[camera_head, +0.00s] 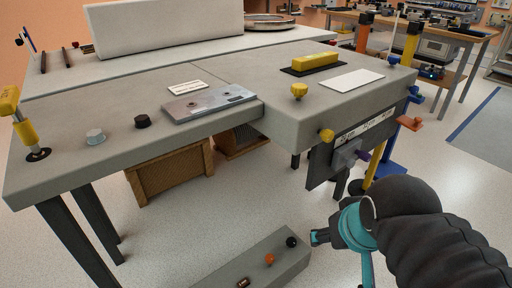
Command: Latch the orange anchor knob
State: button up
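A small orange knob (269,259) stands on top of a low grey block (243,264) at the bottom of the view. An orange T-shaped piece (410,123) also shows on the right side of the grey bench, by a blue post. I cannot tell which of the two is the anchor knob. My gripper (319,237) seems to be the dark end of my arm, right of the low block and apart from the orange knob. Its fingers are too small and dark to tell whether they are open or shut.
A black knob (291,242) and a brown piece (243,282) also sit on the low block. The grey bench (230,139) bears a metal plate (208,103), yellow knobs (299,91) and a yellow bar (315,61). A wooden crate (170,175) stands under it. Floor left of the block is clear.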

aim_at(270, 258)
jog(key=z, duration=2.15)
jog(key=k, duration=1.15)
jog(key=u, duration=2.1)
